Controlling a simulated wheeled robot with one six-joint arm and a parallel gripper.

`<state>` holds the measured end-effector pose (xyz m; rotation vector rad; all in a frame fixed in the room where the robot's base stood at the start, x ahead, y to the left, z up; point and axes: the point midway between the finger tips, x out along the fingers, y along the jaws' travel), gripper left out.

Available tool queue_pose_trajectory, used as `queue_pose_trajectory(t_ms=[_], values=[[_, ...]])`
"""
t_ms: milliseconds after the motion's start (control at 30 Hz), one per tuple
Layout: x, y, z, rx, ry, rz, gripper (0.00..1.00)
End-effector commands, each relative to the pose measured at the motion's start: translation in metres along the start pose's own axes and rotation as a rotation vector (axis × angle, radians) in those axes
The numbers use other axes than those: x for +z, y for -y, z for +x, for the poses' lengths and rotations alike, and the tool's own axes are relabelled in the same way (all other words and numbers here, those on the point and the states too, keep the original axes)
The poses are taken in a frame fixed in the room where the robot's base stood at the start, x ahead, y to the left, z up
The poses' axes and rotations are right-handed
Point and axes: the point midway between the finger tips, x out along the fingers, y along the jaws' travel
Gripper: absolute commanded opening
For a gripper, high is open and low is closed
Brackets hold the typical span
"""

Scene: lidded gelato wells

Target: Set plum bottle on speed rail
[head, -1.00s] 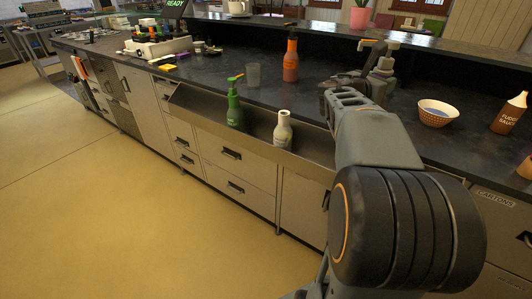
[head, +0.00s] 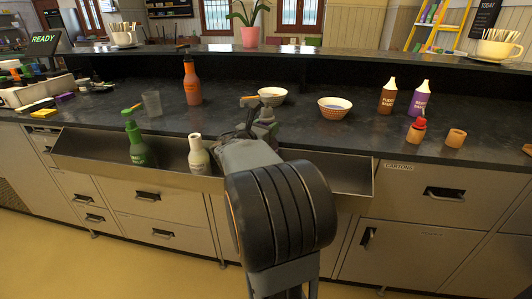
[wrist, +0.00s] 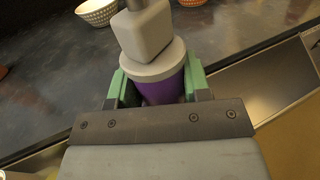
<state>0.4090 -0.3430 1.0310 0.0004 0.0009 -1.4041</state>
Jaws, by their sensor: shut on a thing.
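The plum bottle (wrist: 165,92) has a purple body, a pale collar and a blocky grey top. My gripper (wrist: 156,86) is shut around it, a green finger on each side. The speed rail (head: 90,152) is a long metal trough along the counter's front. In the wrist view the bottle is near the counter's front edge, with the rail (wrist: 262,85) to the right. I cannot tell its height above them.
A green pump bottle (head: 135,145) and a cream bottle (head: 198,155) stand in the rail. The rail's right end (head: 350,175) looks empty. On the counter are an orange bottle (head: 192,85), a glass (head: 152,103), two bowls (head: 334,108) and sauce bottles (head: 388,97).

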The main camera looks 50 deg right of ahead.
Motion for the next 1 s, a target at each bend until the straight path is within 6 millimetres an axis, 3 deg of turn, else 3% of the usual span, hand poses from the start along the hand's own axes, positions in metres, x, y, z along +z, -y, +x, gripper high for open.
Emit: queue_pose_trajectory(t_ms=[333, 633, 1000], values=[[-0.023, 0.001, 0.001, -0.003, 0.004, 0.001, 0.00], [-0.067, 0.001, 0.001, -0.003, 0.003, -0.001, 0.00], [-0.075, 0.001, 0.001, -0.002, 0.005, 0.002, 0.00]])
